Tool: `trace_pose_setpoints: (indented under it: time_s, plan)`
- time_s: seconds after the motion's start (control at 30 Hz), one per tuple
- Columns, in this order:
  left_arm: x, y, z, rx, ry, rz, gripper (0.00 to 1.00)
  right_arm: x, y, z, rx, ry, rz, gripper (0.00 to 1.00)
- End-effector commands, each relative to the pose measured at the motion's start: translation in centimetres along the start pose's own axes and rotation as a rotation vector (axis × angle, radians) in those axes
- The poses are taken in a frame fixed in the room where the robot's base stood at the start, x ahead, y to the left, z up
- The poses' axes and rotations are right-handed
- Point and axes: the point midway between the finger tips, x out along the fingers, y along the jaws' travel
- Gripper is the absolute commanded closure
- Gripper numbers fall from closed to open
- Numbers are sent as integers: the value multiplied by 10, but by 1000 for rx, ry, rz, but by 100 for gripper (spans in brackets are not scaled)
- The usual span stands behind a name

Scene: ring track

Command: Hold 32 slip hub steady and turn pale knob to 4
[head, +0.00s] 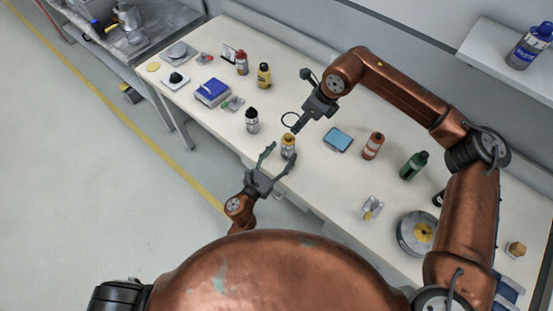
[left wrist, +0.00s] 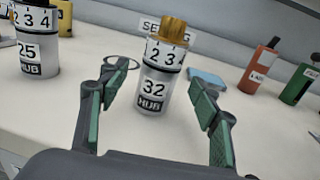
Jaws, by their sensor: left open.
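The hub labelled 32 (left wrist: 153,90) stands upright on the table, a clear-grey cylinder with a gold-yellow knob (left wrist: 174,30) on top. Its number band shows 2, 3 and 4, with 3 near the middle; I cannot make out a pointer. In the head view the hub (head: 287,153) stands just beyond my left gripper (head: 282,152). My left gripper is open, its green-padded fingers (left wrist: 152,76) on either side of the hub's front with gaps showing.
A hub labelled 25 (left wrist: 36,48) with a dark top stands to the left. A dark ring (head: 290,119) and a blue pad (head: 338,139) lie nearby. Red (head: 373,146) and green (head: 413,165) bottles stand to the right. The table's near edge is close to my left gripper.

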Motion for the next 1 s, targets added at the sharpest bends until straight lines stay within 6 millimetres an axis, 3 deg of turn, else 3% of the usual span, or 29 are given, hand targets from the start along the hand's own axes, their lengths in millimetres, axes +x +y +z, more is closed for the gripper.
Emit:
trace_pose_setpoints:
  time_s: [0.1, 0.3, 0.67, 1.0]
  plan:
    - [19, 0, 0, -2, -1, -1, 42, 0, 0, 0, 0, 0, 0, 71]
    - [39, 0, 0, -2, -1, -1, 42, 0, 0, 0, 0, 0, 0, 71]
    - [44, 0, 0, -2, 1, 0, 42, 0, 0, 0, 0, 0, 0, 71]
    - [43, 0, 0, -2, 1, 0, 66, 0, 0, 0, 0, 0, 0, 71]
